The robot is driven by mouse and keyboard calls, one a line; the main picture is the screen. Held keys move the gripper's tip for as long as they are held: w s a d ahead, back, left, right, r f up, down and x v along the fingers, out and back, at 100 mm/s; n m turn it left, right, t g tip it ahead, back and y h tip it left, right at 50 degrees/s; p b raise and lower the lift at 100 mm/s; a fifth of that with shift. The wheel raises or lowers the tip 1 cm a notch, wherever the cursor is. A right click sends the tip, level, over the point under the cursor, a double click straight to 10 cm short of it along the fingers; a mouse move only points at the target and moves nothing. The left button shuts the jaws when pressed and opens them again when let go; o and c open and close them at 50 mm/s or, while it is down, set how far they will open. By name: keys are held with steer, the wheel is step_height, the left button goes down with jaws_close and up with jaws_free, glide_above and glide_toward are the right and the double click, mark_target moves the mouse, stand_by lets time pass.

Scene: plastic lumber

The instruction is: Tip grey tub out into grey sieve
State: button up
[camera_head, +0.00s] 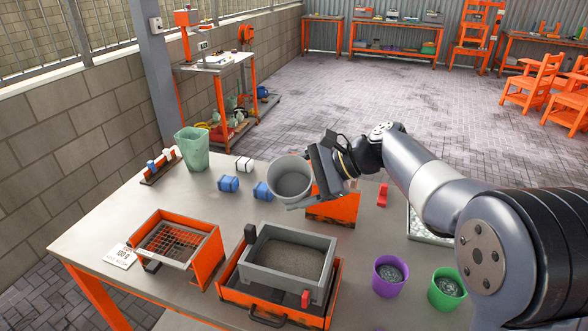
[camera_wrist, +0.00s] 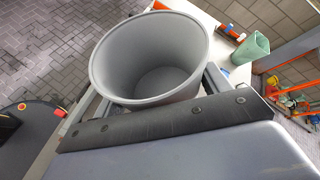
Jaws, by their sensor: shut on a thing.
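The grey tub (camera_head: 275,184) is held up by my gripper (camera_head: 309,186) above the table, behind the sieve. In the wrist view the tub (camera_wrist: 112,85) sits between the jaws of my gripper (camera_wrist: 155,98), which are shut on it.
An orange sieve with a wire grid (camera_head: 205,240) stands left. A green jug (camera_head: 192,150) and blue blocks (camera_head: 228,183) are behind it. An orange box (camera_head: 333,210) is under the gripper. Purple (camera_head: 388,278) and green (camera_head: 446,291) cups stand right.

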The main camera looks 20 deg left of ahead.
steer(key=p, duration=0.2)
steer(key=r+m+g+p, duration=0.1)
steer(key=shift+w+r+p, duration=0.1)
steer(key=shift+w+p, duration=0.15)
steer(key=shift+p, duration=0.1)
steer(key=p, duration=0.2)
steer(key=m+g+p, duration=0.1)
steer(key=p, duration=0.1)
steer(key=shift+w+a, duration=0.1)
steer(key=shift+w, duration=0.15)
steer(key=shift+f+m+g, duration=0.2)
steer(key=shift+m+g, duration=0.1)
steer(key=shift+g, duration=0.1)
steer(key=shift+w+r+m+g, duration=0.1)
steer(key=shift+w+m+g, duration=0.15)
steer(key=shift+m+g, duration=0.3)
